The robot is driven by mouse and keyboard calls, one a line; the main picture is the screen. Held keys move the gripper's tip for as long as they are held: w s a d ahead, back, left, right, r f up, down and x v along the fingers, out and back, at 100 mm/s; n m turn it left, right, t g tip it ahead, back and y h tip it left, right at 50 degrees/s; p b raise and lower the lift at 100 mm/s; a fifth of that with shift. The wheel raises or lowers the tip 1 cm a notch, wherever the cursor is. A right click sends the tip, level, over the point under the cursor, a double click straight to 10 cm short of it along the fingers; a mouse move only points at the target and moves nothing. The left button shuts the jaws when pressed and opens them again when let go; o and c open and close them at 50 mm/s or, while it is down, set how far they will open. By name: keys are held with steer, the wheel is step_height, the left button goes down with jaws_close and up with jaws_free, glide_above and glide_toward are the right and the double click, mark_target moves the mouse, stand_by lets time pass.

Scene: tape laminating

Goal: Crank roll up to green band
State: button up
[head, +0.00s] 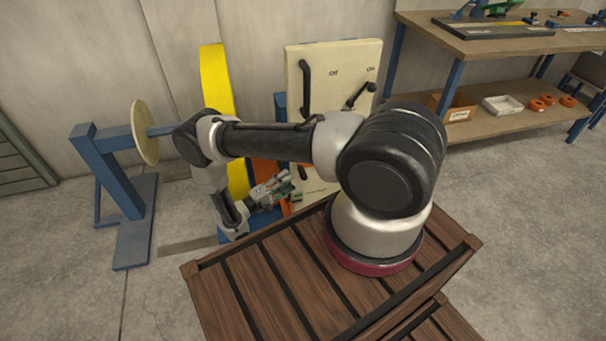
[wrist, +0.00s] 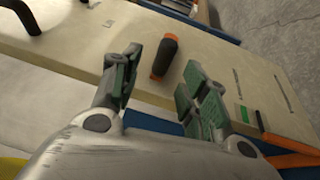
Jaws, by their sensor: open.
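My gripper (head: 284,188) is low in front of the cream panel (head: 335,60) in the head view. In the wrist view my gripper (wrist: 163,66) is open, with its green-padded fingers spread. A black grip with orange ends (wrist: 165,57), which looks like the crank handle, lies between and beyond the fingertips, with visible space on both sides. Depth and contact are unclear. The yellow roll (head: 216,75) stands behind my arm, partly hidden.
A black bar handle (head: 305,82) and an off/on lever (head: 361,95) are on the panel. A blue stand (head: 112,180) with a cream disc (head: 144,132) is at left. A workbench (head: 490,43) stands at right, with bare floor before it.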

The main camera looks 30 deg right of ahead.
steer(key=d, duration=0.7)
steer(key=shift+w+d, duration=0.3)
steer(key=shift+d, duration=0.1)
jaws_close()
